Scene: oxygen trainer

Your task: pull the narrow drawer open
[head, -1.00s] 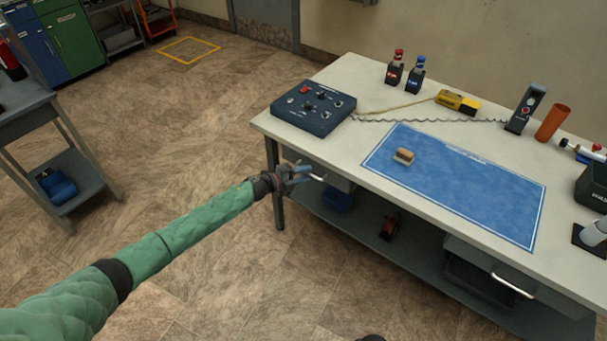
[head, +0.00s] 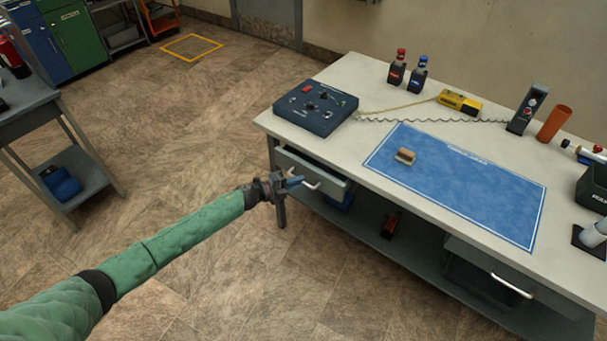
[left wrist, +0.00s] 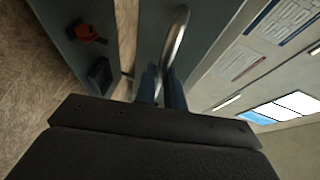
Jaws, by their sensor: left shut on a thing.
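The narrow drawer (head: 322,179) is grey and sits under the left end of the workbench, below the dark blue control box. Its front stands out from under the table edge, so it looks partly open. Its pale bar handle (head: 313,185) is at my left gripper (head: 297,184), which is shut on it. In the left wrist view, the curved metal handle (left wrist: 177,38) runs between the two fingers (left wrist: 162,88) against the grey drawer front. The inside of the drawer is mostly hidden. My right gripper is not in view.
The workbench (head: 370,85) carries the control box (head: 316,108), a blue mat (head: 460,190) and several small items. A wider drawer (head: 490,275) with a handle is at the right. A lower shelf (head: 365,232) holds items. Floor left of the bench is clear.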

